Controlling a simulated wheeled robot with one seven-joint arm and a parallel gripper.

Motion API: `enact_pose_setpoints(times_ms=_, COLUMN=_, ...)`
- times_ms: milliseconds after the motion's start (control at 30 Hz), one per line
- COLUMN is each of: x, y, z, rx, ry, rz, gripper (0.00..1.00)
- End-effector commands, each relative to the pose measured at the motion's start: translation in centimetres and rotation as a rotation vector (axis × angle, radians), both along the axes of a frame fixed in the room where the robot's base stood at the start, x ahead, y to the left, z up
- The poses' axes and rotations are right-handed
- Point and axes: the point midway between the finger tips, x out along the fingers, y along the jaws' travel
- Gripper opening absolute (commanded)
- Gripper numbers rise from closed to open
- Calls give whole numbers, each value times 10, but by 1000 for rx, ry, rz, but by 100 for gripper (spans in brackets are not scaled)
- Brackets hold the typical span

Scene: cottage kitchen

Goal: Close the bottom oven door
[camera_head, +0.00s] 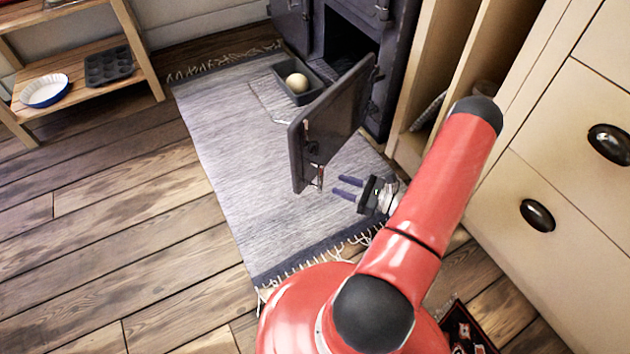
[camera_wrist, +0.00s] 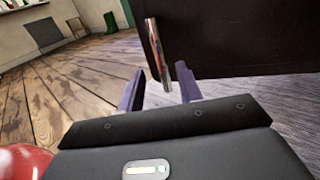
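The bottom oven door (camera_head: 336,125) is dark and stands swung wide open from the dark oven (camera_head: 362,28). Its face fills the upper right of the wrist view (camera_wrist: 240,35). A metal handle (camera_wrist: 157,52) shows near its free edge. My gripper (camera_head: 348,188) is low over the rug, just right of the door's lower free corner. Its two purple fingers are apart and empty. In the wrist view the gripper (camera_wrist: 160,90) points toward the handle's lower end, which appears just beyond the fingertips. I cannot tell whether they touch.
A dark tray with a pale round object (camera_head: 297,83) sits by the oven behind the door. A grey fringed rug (camera_head: 230,130) covers the floor. Cream drawers (camera_head: 560,190) stand close on the right, a wooden shelf (camera_head: 75,70) at the upper left. The left floor is clear.

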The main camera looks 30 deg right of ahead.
Motion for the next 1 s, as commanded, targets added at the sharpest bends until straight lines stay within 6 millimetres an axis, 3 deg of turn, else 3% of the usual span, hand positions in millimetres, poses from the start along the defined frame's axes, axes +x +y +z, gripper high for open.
enact_pose_setpoints(times_ms=500, x=53, y=43, z=-1, rx=3, ry=0, rz=-3, gripper=36)
enact_pose_setpoints(times_ms=867, x=60, y=48, z=-1, rx=3, ry=0, rz=-3, gripper=36)
enact_pose_setpoints(times_ms=1000, x=60, y=48, z=-1, rx=3, ry=0, rz=-3, gripper=21)
